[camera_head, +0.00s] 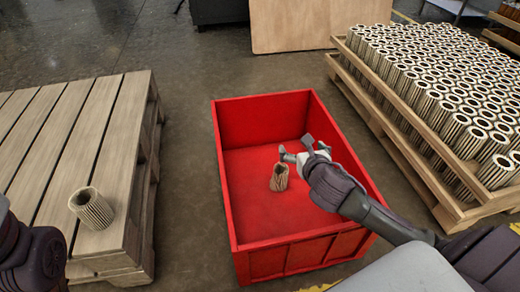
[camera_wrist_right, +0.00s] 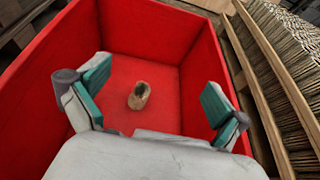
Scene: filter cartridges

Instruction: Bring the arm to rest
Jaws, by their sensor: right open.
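My right gripper (camera_head: 294,156) is over the red crate (camera_head: 285,252), reaching in from the right. In the right wrist view its teal finger pads (camera_wrist_right: 155,98) are wide apart with nothing between them. A ribbed filter cartridge (camera_head: 279,178) is inside the crate, below and apart from the fingers; it also shows in the right wrist view (camera_wrist_right: 139,97), with its open end visible. My left arm shows only in part at the lower left edge of the head view, and its gripper is not seen.
A second cartridge (camera_head: 92,209) stands on the slatted wooden pallet (camera_head: 70,140) at left. A wooden pallet crate (camera_head: 372,112) at right holds many upright cartridges (camera_head: 440,85). A wooden panel (camera_head: 300,24) stands behind. Bare floor (camera_head: 180,130) lies between the left pallet and the red crate.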

